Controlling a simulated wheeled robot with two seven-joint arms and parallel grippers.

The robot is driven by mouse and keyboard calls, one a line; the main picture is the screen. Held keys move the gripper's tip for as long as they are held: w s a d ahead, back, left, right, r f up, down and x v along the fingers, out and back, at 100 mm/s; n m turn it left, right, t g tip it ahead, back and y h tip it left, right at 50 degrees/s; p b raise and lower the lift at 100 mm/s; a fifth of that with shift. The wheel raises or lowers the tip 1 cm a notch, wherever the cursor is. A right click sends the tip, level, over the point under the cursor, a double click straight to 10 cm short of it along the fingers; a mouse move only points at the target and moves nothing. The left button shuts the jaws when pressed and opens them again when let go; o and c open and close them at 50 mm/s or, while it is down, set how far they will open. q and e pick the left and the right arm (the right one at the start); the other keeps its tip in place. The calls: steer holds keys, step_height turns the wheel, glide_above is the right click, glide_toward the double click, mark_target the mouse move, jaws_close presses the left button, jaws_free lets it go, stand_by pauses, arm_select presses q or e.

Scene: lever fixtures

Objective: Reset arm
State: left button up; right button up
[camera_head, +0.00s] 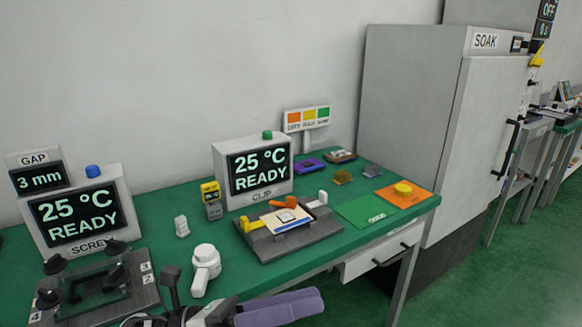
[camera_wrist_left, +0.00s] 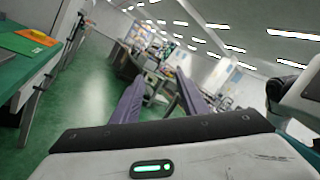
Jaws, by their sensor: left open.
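My left gripper (camera_head: 280,308) has purple fingers and is at the bottom of the head view, in front of the green table's front edge. In the left wrist view its two fingers (camera_wrist_left: 161,98) stand apart with nothing between them. My right gripper is in neither view. The screw fixture (camera_head: 75,313), with black knobs, is at the lower left.
Two displays, the screw one (camera_head: 80,222) and the clip one (camera_head: 262,170), read 25 °C READY. A white handled tool (camera_head: 205,264) lies between the fixtures. Green (camera_head: 367,211) and orange (camera_head: 403,198) mats lie right. A grey SOAK cabinet (camera_head: 412,115) stands beyond the table.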

arm_select(q)
steer(key=w+a+f+n+t+y, duration=0.2)
steer(key=a+f+n+t+y, duration=0.5)
steer(key=n, duration=0.8)
steer(key=w+a+f+n+t+y, duration=0.1)
steer(key=a+f+n+t+y, duration=0.55)
steer(key=n, duration=0.85)
steer(key=s+a+f+n+g+y, duration=0.1)
steer(key=s+f+n+g, duration=0.3)
steer(key=s+f, duration=0.4)
steer(key=s+a+f+n+g+y, duration=0.2)
steer(key=s+f+n, duration=0.5)
steer(key=f, duration=0.6)
steer(key=shift+s+a+n+g+y, duration=0.3)
steer(key=shift+s+g+y, duration=0.15)
steer(key=shift+g, duration=0.4)
steer(key=shift+f, duration=0.1)
